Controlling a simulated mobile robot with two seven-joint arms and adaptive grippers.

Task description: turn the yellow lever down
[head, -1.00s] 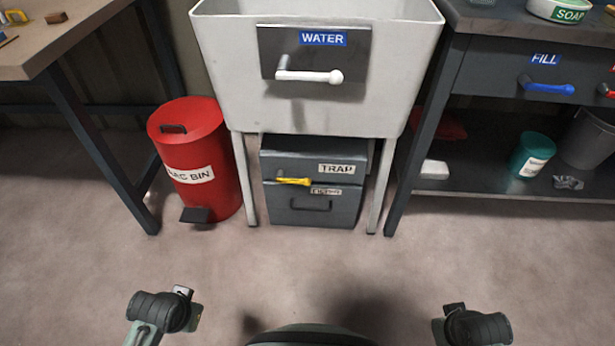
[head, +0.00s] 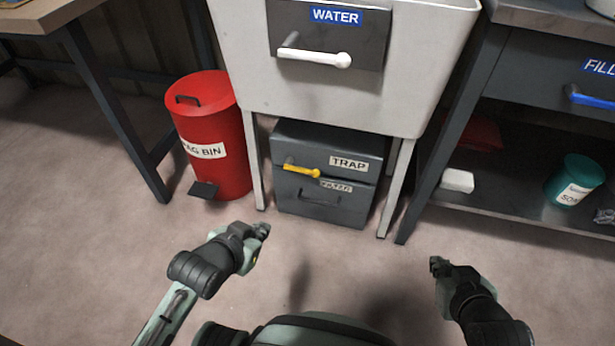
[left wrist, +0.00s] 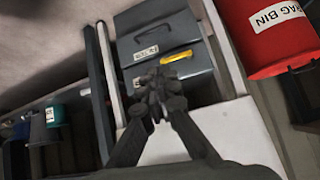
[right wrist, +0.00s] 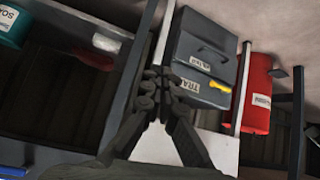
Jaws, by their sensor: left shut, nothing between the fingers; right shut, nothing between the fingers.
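The yellow lever (head: 301,170) is on the front of the grey box labelled TRAP (head: 330,146), under the white sink. It lies roughly level, pointing right. It also shows in the left wrist view (left wrist: 177,57) and in the right wrist view (right wrist: 219,86). My left gripper (head: 264,230) is shut and empty, in front of and below the box, apart from the lever. My right gripper (head: 436,263) is shut and empty, farther right over the floor, apart from everything.
A white lever (head: 315,57) labelled WATER is on the sink (head: 430,85) above. A red bin (head: 212,130) stands left of the sink's legs. A shelf bench (head: 480,200) with a teal tin (head: 574,180) is at right. The floor in front is clear.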

